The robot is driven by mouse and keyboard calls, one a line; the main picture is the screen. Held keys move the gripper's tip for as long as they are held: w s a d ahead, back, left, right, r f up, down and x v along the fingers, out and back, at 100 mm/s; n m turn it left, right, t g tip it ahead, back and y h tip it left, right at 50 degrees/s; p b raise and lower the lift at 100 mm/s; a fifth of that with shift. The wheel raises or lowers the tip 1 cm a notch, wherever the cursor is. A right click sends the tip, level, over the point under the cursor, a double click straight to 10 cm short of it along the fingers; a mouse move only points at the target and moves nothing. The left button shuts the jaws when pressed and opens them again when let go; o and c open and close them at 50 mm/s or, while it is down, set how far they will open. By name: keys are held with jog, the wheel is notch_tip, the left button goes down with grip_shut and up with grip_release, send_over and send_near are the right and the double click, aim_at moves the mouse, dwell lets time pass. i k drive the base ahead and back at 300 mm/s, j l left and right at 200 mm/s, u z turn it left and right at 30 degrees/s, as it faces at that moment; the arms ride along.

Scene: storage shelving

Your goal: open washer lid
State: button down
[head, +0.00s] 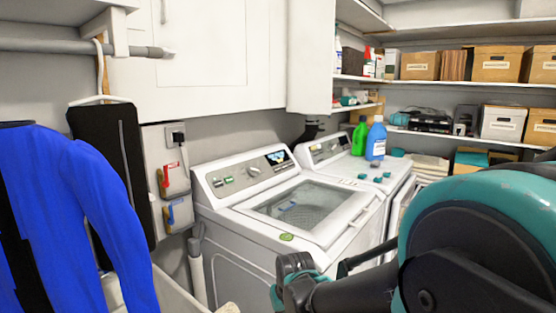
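The white top-loading washer (251,262) stands in the middle of the head view, with a control panel (246,173) at its back. Its lid (346,221) has a clear window, lies flat and looks shut; the drum shows dimly through the glass. A small green round item (286,237) sits on the washer's front left top edge. My gripper (284,284) is in front of the washer at the bottom of the view, below and apart from the lid by its look. My teal and black arm comes in from the right. Its fingers are partly hidden, so their opening is unclear.
A second white machine (378,177) stands close on the right, with blue (376,142) and green (359,138) bottles on it. Blue clothing (70,200) hangs at left. White cabinets (200,55) hang above. Shelves with boxes (497,65) fill the back right.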

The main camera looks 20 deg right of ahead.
aim_at(325, 232)
jog(key=z, duration=1.05)
jog(key=j+u, duration=0.4)
jog(key=k+l, duration=0.05)
jog(key=l, duration=0.05)
